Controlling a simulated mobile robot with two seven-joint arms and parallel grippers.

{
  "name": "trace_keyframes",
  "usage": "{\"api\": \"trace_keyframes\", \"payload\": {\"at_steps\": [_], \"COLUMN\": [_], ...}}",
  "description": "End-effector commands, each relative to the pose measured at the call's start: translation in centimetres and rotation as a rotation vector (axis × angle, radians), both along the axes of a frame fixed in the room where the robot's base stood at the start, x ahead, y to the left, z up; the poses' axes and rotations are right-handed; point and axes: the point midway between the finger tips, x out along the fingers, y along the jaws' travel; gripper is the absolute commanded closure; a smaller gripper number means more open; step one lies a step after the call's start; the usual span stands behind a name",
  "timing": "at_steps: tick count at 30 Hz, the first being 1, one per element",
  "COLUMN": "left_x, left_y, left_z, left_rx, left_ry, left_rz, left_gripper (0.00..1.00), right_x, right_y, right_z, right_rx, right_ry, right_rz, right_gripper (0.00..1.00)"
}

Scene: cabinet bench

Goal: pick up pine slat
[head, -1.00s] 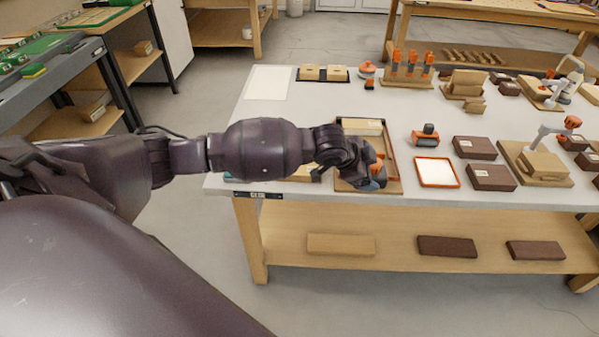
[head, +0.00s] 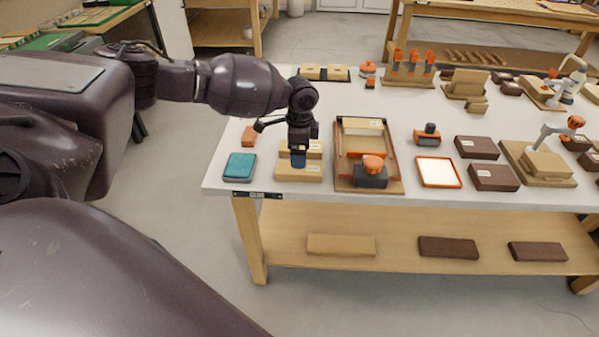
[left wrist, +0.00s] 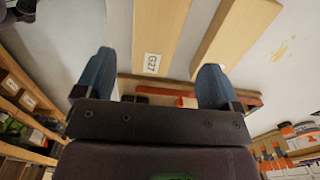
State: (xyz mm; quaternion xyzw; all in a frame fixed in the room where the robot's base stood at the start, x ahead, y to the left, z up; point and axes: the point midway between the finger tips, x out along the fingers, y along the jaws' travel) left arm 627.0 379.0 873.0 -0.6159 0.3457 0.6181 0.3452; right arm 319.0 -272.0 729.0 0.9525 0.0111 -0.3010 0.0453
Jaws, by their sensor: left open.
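Two pale pine slats lie side by side on the bench at its left part: a front slat (head: 299,172) and a rear slat (head: 315,150), partly hidden by my gripper. My left gripper (head: 299,158) points down over them, open and empty. In the left wrist view, its blue fingertips (left wrist: 154,84) are spread apart. A slat labelled G27 (left wrist: 160,30) extends up from between them, and a second slat (left wrist: 235,35) lies to its right. I cannot tell how high the fingers are above the slats. My right gripper is not in view.
Right of the slats is a wooden framed fixture (head: 341,176) with an orange-knobbed block (head: 372,172) and a pale piece (head: 362,123). A teal pad (head: 239,166) lies to the left. An orange-rimmed tray (head: 438,172) and dark blocks (head: 494,178) stand further right.

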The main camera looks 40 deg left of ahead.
Motion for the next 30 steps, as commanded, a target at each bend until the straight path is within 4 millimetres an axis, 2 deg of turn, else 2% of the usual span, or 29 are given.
{"api": "trace_keyframes", "payload": {"at_steps": [1,8,16,26,30], "left_x": [0.0,-0.2,-0.5,-0.5,-0.5], "left_y": [0.0,0.0,-0.1,-0.1,-0.1], "left_z": [-0.9,-2.6,-6.1,-6.7,-6.7], "left_rx": [-0.001,0.001,-0.001,-0.001,-0.001], "left_ry": [0.002,-0.001,-0.001,-0.004,-0.003], "left_rz": [0.000,0.000,0.000,0.001,0.001], "left_gripper": [0.12,0.12,0.12,0.12,0.30], "right_x": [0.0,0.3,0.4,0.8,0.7], "right_y": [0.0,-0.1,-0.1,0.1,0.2], "right_z": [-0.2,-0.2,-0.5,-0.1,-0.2], "right_rx": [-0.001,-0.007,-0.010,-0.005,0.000], "right_ry": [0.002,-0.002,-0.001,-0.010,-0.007], "right_rz": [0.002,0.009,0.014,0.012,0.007], "right_gripper": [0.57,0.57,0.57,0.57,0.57]}}
